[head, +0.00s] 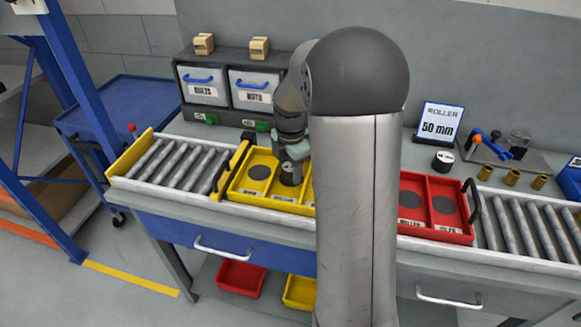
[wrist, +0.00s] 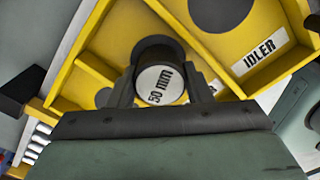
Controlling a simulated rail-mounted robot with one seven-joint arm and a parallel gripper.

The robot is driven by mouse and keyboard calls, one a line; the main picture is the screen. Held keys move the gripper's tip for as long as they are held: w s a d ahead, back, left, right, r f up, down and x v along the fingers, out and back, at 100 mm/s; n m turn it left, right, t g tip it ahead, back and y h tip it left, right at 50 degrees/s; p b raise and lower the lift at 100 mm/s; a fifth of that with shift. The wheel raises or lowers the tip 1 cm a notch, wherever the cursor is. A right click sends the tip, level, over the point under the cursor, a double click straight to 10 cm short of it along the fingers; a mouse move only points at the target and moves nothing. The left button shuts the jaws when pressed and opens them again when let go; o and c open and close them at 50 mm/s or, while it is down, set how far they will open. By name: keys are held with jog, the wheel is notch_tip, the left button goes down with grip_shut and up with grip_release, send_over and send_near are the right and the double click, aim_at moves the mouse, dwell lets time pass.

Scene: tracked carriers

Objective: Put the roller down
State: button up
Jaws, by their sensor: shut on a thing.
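My gripper (head: 291,152) points down over the yellow carrier (head: 236,190) and is shut on a dark roller (head: 289,176). In the wrist view the roller (wrist: 160,87) shows a pale end face marked "50 mm", with a gripper finger on each side. It is at the compartment beside the one labelled IDLER; that compartment's own label is mostly hidden by the roller and finger. I cannot tell whether the roller touches the carrier floor. The IDLER compartment shows an empty dark round spot (wrist: 221,10). My arm hides the carrier's right end.
A red carrier (head: 472,212) with two compartments stands right of my arm. Metal conveyor rollers (head: 180,163) lie at left. Behind are bolt and nut bins (head: 203,86), a "ROLLER 50 mm" sign (head: 438,122), another black roller (head: 443,161) and brass bushings (head: 513,177).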

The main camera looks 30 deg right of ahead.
aim_at(290, 167)
jog(key=shift+f, duration=0.2)
jog(key=o, duration=0.8)
jog(key=shift+r, duration=0.1)
notch_tip(290, 167, up, 12)
jog(key=s+a+f+m, duration=0.2)
jog(key=s+a+m, duration=0.3)
jog(key=s+m, duration=0.1)
jog(key=s+a+f+m, duration=0.3)
jog(key=s+a+m, duration=0.2)
jog(key=s, duration=0.4)
jog(key=s+a+f+m, duration=0.3)
jog(key=s+a+m, duration=0.2)
jog(key=s+m, duration=0.3)
jog(key=shift+s, duration=0.2)
